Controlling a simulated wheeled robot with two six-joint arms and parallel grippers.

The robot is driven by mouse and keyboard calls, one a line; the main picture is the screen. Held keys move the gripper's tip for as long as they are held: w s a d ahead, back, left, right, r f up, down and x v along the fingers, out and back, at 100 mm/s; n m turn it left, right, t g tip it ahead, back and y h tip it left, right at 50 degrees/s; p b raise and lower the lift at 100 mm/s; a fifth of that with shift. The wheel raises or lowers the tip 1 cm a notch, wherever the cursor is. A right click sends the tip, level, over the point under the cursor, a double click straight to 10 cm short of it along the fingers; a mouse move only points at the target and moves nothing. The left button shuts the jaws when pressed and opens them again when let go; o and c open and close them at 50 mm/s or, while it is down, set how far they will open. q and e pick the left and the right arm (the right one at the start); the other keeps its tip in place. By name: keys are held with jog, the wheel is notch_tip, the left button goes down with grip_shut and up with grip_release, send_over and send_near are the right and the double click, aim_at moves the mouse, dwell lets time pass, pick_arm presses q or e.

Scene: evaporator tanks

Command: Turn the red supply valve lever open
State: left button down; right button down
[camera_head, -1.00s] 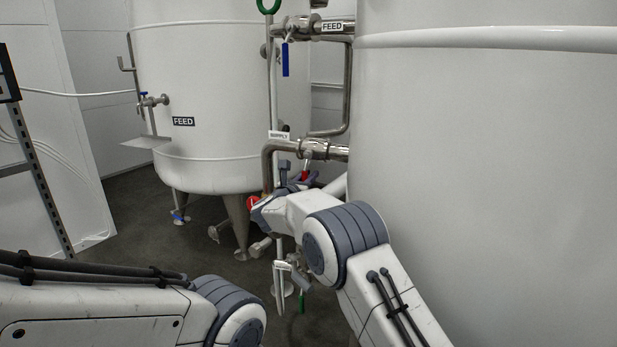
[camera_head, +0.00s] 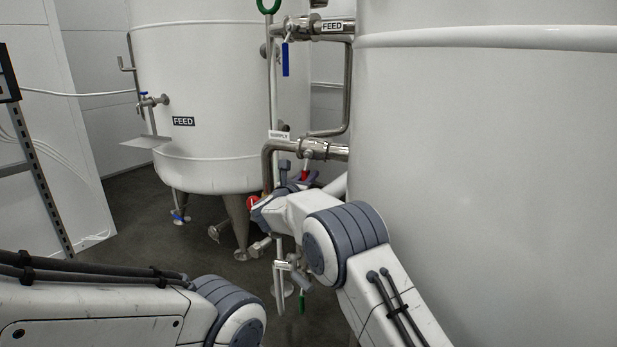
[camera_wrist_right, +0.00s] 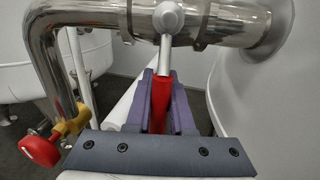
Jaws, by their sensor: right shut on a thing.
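The red supply valve lever (camera_wrist_right: 161,98) hangs down from the valve on the steel supply pipe (camera_wrist_right: 110,15) in the right wrist view. My right gripper (camera_wrist_right: 162,95) is shut on its red handle, with one finger on each side. In the head view the right gripper (camera_head: 294,178) is just below the supply pipe (camera_head: 322,150) with its SUPPLY label (camera_head: 279,135). A bit of red of the lever (camera_head: 304,174) shows there between the fingers. My left arm shows at the lower left; its gripper is out of the frame.
A blue lever (camera_head: 285,58) hangs under the FEED pipe above. A large white tank (camera_head: 490,180) fills the right side, close to my right arm. Another tank (camera_head: 215,90) stands behind.

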jog(key=a+m+b, duration=0.1)
jog(key=b, duration=0.1)
jog(key=m+b, duration=0.2)
jog(key=b, duration=0.1)
jog(key=shift+w+a+f, duration=0.2)
jog(key=shift+w+a, duration=0.15)
jog(key=shift+w, duration=0.05)
jog(key=shift+w+a+r+m+b, duration=0.25)
jog(key=shift+a+r+m+b, duration=0.3)
jog(key=shift+m, duration=0.4)
jog(key=shift+w+a+r+m+b, duration=0.25)
jog(key=shift+a+m+b, duration=0.1)
jog(key=shift+m+b, duration=0.5)
jog(key=c, duration=0.8)
grip_release()
jog(key=shift+s, duration=0.1)
